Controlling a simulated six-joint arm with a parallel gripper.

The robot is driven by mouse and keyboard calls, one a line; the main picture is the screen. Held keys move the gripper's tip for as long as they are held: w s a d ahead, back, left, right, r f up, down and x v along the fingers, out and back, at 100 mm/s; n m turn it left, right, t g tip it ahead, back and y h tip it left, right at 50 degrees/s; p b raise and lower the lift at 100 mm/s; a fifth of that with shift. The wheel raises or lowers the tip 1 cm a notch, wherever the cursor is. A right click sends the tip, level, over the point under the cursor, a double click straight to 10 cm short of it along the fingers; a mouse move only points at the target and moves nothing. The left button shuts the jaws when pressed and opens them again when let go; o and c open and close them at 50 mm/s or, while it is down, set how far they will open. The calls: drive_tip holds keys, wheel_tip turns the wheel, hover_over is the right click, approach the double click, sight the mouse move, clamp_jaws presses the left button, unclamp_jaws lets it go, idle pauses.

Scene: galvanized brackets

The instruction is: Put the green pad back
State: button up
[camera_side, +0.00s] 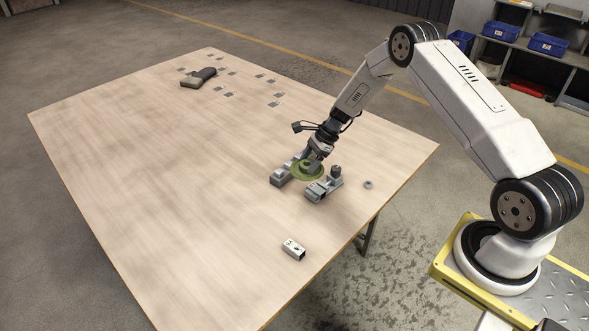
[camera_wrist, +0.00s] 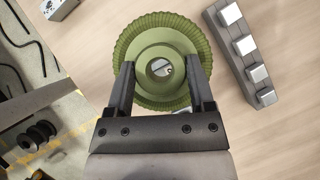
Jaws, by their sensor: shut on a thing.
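The green pad (camera_side: 297,171) is a round disc with a ridged edge and a hub with a central hole. My gripper (camera_side: 313,163) is shut on its hub. In the wrist view the green pad (camera_wrist: 178,38) fills the upper middle, and the two dark fingers of my gripper (camera_wrist: 160,75) press on the hub from both sides. In the side view the pad sits between two grey fixtures; whether it touches them or hangs above the table cannot be told.
A grey fixture with a row of blocks (camera_wrist: 236,50) stands right of the pad in the wrist view. Another fixture (camera_side: 318,193), a ring (camera_side: 368,184) and a silver bracket (camera_side: 293,250) are nearby. A dark handheld tool (camera_side: 198,78) and several small plates lie far back. The table's left half is clear.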

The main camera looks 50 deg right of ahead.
drive_tip(key=s+a+m+t, duration=0.1)
drive_tip(key=s+a, duration=0.3)
drive_tip(key=a, duration=0.4)
drive_tip(key=s+a+r+m+t+h, duration=0.1)
drive_tip(key=s+a+m, duration=0.1)
drive_tip(key=s+a, duration=0.3)
drive_tip(key=shift+a+m, duration=0.4)
drive_tip(key=shift+a, duration=0.95)
drive_tip(key=shift+w, duration=0.1)
drive_tip(key=w+f, duration=0.2)
drive_tip(key=w, duration=0.2)
drive_tip(key=w+f, duration=0.3)
drive_tip(key=w, duration=0.1)
drive_tip(key=w+f, duration=0.3)
drive_tip(key=w, duration=0.1)
drive_tip(key=shift+a, duration=0.35)
drive_tip(key=shift+w+f, duration=0.45)
drive_tip(key=shift+w, duration=0.1)
